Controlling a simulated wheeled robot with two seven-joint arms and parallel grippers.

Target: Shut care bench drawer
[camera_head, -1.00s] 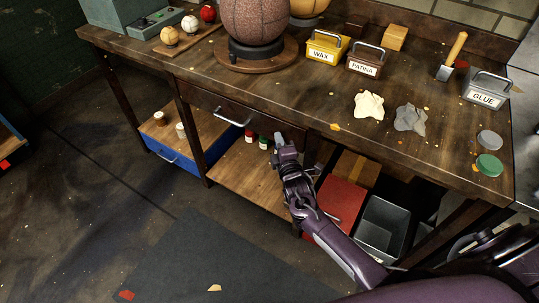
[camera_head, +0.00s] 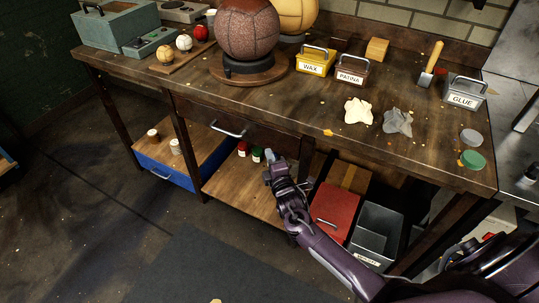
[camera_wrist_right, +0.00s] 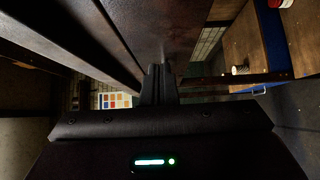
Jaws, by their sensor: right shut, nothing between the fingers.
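The care bench (camera_head: 140,72) has a dark brown drawer under its top, with a curved metal handle (camera_head: 229,130). The drawer front looks close to flush with the bench frame, but I cannot tell whether a gap is left. My right gripper (camera_head: 272,168) is shut and empty, below and to the right of the handle and apart from it. In the right wrist view its closed fingers (camera_wrist_right: 158,84) point toward a dark brown panel (camera_wrist_right: 165,28); contact is unclear. My left gripper is not in view.
Below are a blue-fronted unit (camera_head: 165,172) with its own handle, small jars (camera_head: 257,154), a red box (camera_head: 334,211) and a grey bin (camera_head: 376,234). Balls, wax (camera_head: 315,60), patina and glue carriers stand on top. A dark mat (camera_head: 200,265) covers open floor in front.

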